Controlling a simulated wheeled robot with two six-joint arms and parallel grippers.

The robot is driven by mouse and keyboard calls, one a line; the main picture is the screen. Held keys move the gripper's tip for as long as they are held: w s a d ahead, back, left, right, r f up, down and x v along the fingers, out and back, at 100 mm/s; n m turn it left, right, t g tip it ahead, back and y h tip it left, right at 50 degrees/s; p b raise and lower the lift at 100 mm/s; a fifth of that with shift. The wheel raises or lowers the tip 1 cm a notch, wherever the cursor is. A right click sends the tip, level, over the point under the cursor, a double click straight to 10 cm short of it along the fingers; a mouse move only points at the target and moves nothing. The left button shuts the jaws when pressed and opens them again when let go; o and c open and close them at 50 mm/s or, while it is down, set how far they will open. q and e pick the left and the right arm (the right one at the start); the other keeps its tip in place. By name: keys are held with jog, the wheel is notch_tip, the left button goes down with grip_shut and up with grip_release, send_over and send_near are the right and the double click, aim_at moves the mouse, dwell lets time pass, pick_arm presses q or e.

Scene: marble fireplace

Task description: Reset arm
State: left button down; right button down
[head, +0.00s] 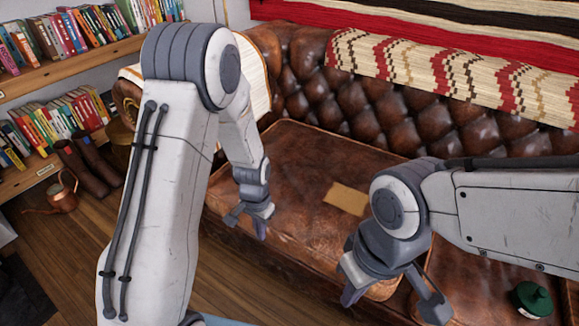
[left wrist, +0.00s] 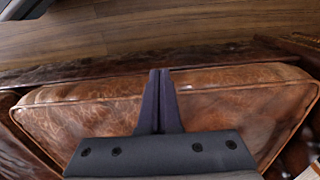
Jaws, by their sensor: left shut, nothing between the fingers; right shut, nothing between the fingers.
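My left gripper (head: 249,222) is in front of the brown leather sofa seat cushion (head: 295,255) in the head view, above or near its left end. In the left wrist view its two fingers (left wrist: 159,85) are together and hold nothing, with the cushion (left wrist: 225,105) behind them. My right gripper (head: 392,300) is at the lower right in the head view, over the sofa's front part.
A tan flat piece (head: 346,198) lies on the cushion between my arms. A dark green round object (head: 532,300) sits on the sofa at the lower right. Bookshelves (head: 70,75), brown boots (head: 85,168) and a copper watering can (head: 61,195) stand at the left. Wooden floor (head: 75,245) is open in front.

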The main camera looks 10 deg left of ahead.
pick_arm(q)
jog(key=s+d+r+m, duration=0.2)
jog(key=s+d+r, duration=1.05)
jog(key=r, duration=0.35)
jog(key=s+r+m+h, duration=0.1)
jog(key=s+r, duration=0.3)
jog(key=s, duration=0.5)
notch_tip(320, 180, up, 32)
jog(key=p, duration=3.2)
jog(key=shift+w+a+r+p, duration=0.15)
jog(key=shift+w+p, duration=0.05)
jog(key=shift+p, duration=0.15)
